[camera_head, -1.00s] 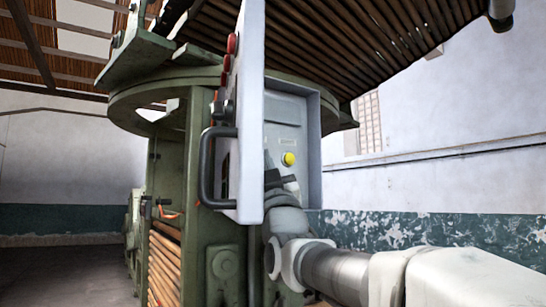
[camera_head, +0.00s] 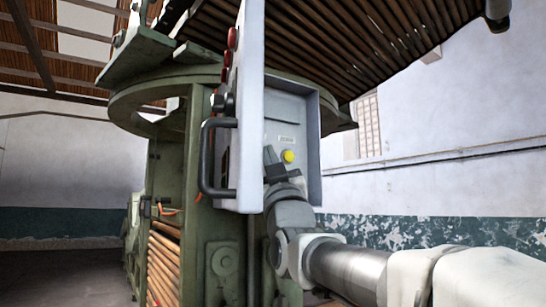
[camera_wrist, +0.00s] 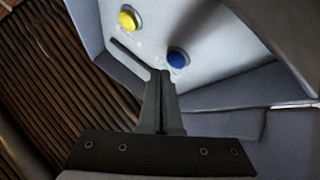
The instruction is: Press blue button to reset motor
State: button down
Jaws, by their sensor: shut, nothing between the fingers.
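The blue button (camera_wrist: 176,59) sits on the pale panel inside the box in the wrist view. It is just beyond my fingertips and slightly to their right. A small gap in the picture separates tips and button, and I cannot tell the depth between them. My gripper (camera_wrist: 161,75) is shut with nothing held, its fingers pointing toward the panel. In the head view my gripper (camera_head: 269,153) is in front of the panel, left of the yellow button (camera_head: 288,156). The blue button is hidden in the head view. The yellow button also shows in the wrist view (camera_wrist: 128,18).
The open box door (camera_head: 248,110), with a black handle (camera_head: 208,160) and red lamps, stands close left of my gripper. The box's right wall (camera_head: 314,150) bounds the other side. A green machine (camera_head: 190,150) stands behind. Open room lies to the right.

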jog(key=s+d+b, duration=0.2)
jog(key=s+b, duration=0.1)
jog(key=s, duration=0.1)
jog(key=shift+s+d+b, duration=0.1)
jog(key=shift+d+b, duration=0.2)
jog(key=shift+d, duration=0.1)
dwell(0.8)
jog(key=s+d+f+m+g+h, duration=0.1)
jog(key=d+f+g+h, duration=0.15)
jog(key=f, duration=0.55)
jog(key=s+d+f+m+g+h+p, duration=0.15)
jog(key=f+g, duration=0.25)
jog(key=f, duration=0.4)
jog(key=d+f+m+g+h+b, duration=0.1)
jog(key=d+f+g, duration=0.2)
jog(key=f, duration=0.5)
jog(key=s+d+f+m+g+h, duration=0.1)
jog(key=s+d+f+g, duration=0.2)
jog(key=s+f, duration=0.7)
jog(key=s+d+f+m+g+h+p, duration=0.1)
jog(key=s+f+g, duration=0.6)
jog(key=f, duration=0.8)
jog(key=s+d+m, duration=0.1)
jog(key=s+d, duration=0.1)
jog(key=s, duration=0.1)
jog(key=shift+s+f, duration=0.3)
jog(key=shift+s, duration=0.05)
